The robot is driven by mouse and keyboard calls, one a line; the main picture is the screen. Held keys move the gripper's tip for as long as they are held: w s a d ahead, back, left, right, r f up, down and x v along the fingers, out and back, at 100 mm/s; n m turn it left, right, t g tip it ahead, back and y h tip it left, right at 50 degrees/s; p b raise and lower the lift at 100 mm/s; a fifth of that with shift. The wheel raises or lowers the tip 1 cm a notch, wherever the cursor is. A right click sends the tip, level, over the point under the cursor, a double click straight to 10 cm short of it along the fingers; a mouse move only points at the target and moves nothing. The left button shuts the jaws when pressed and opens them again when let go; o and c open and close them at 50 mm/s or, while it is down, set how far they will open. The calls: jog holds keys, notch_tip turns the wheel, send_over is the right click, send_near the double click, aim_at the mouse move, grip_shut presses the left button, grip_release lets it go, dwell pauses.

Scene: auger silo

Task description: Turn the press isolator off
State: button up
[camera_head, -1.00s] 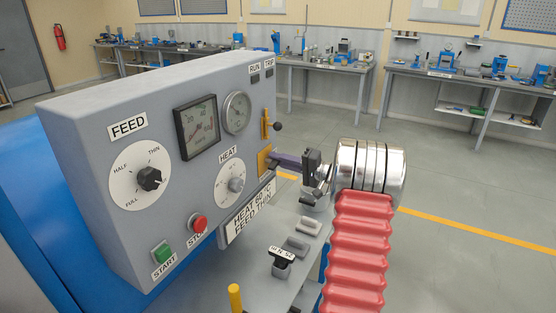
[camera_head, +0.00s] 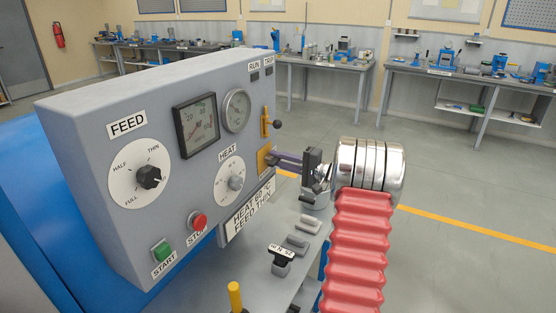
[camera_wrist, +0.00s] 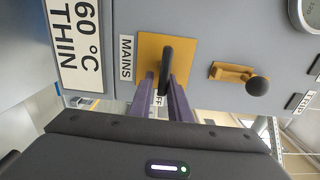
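In the wrist view the handle points roughly along the plate's height, and a label partly hidden behind my fingers shows "FF". My gripper (camera_wrist: 162,85) has its two purple fingers on either side of the handle's lower end. A gap shows on the left of the handle, so the fingers look open around it. In the head view the yellow plate (camera_head: 264,160) is partly covered by my gripper (camera_head: 274,157).
A yellow lever with a black knob (camera_wrist: 257,86) sits beside the isolator. The panel also holds a feed dial (camera_head: 150,177), a heat dial (camera_head: 235,183), a green start button (camera_head: 161,251) and a red stop button (camera_head: 198,221). Workbenches (camera_head: 470,80) stand far back; the floor between is clear.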

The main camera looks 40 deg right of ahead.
jog(key=shift+o, duration=1.4)
jog(key=shift+r, duration=0.1)
jog(key=v, duration=1.3)
jog(key=shift+s, duration=0.35)
jog(key=shift+s+d, duration=0.1)
